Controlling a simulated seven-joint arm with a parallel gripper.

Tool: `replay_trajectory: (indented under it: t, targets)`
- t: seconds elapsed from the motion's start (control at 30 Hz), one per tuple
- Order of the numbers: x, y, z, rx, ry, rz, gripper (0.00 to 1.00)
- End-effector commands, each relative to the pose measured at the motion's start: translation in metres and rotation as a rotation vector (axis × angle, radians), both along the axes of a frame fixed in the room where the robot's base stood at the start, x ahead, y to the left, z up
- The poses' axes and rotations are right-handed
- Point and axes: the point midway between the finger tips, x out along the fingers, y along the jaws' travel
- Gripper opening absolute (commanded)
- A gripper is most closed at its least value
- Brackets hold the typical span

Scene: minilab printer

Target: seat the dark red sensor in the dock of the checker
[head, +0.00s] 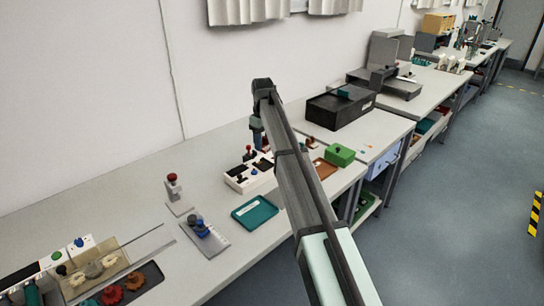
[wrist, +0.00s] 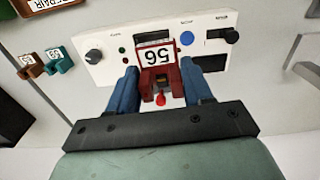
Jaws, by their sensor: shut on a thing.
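In the wrist view my gripper (wrist: 160,72) has its two blue fingers closed on the sides of the dark red sensor (wrist: 155,77). The sensor has a white label with 56 on it and a small bright red tip pointing toward the palm. It is in front of the white checker (wrist: 110,36), over its middle. The sensor and fingers hide that part of the panel, so I cannot tell whether the sensor touches the dock. In the head view the checker (head: 235,183) lies on the bench below my gripper (head: 257,137), and my arm covers part of the scene.
In the wrist view a brown piece (wrist: 30,66) and a teal piece (wrist: 60,58) lie left of the checker. In the head view a teal tray (head: 255,212) lies in front of it, and a green box (head: 340,155) and a black box (head: 340,108) stand to the right.

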Motion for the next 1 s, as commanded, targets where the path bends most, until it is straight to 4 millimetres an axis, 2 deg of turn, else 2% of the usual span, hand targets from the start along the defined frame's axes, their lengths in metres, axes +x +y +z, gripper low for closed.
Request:
replay_trajectory:
  t: [0.03, 0.17, 0.47, 1.0]
  targets:
    - [0.017, 0.004, 0.004, -0.001, 0.001, -0.005, 0.21]
    - [0.030, 0.007, 0.007, -0.001, 0.002, -0.017, 0.21]
    - [0.027, 0.006, -0.004, -0.001, 0.004, -0.038, 0.21]
    - [0.027, 0.006, -0.045, -0.001, 0.004, -0.038, 0.21]
